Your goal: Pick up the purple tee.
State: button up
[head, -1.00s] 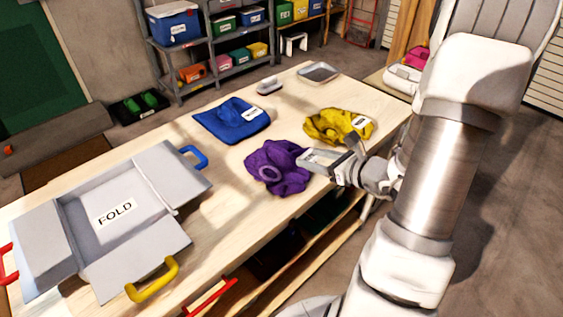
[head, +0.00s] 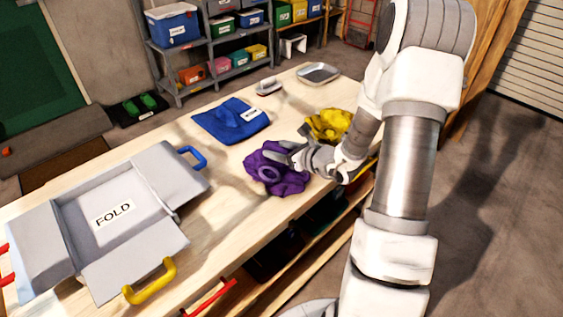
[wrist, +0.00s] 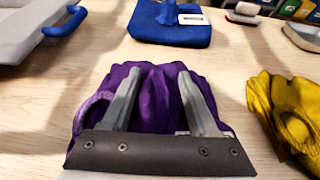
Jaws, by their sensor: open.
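The purple tee (head: 281,181) lies crumpled on the wooden table near its front edge. My gripper (head: 276,160) is over it, reaching in from the right. In the wrist view, the purple tee (wrist: 158,105) spreads behind and between the two grey fingers. My gripper (wrist: 158,75) is open there, with its fingers apart and cloth showing in the gap. I cannot tell whether the fingertips touch the cloth. The gripper's dark base hides the near part of the tee.
A folded blue garment (head: 231,120) lies behind the tee, and a crumpled yellow garment (head: 328,123) lies to the right, partly behind my arm. A grey folding board (head: 155,180) with coloured handles fills the table's left. A brush (head: 268,86) and a shallow tray (head: 318,73) stand at the back.

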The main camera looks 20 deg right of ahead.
jog(key=shift+c, duration=0.2)
grip_shut()
jog(key=shift+r, duration=0.1)
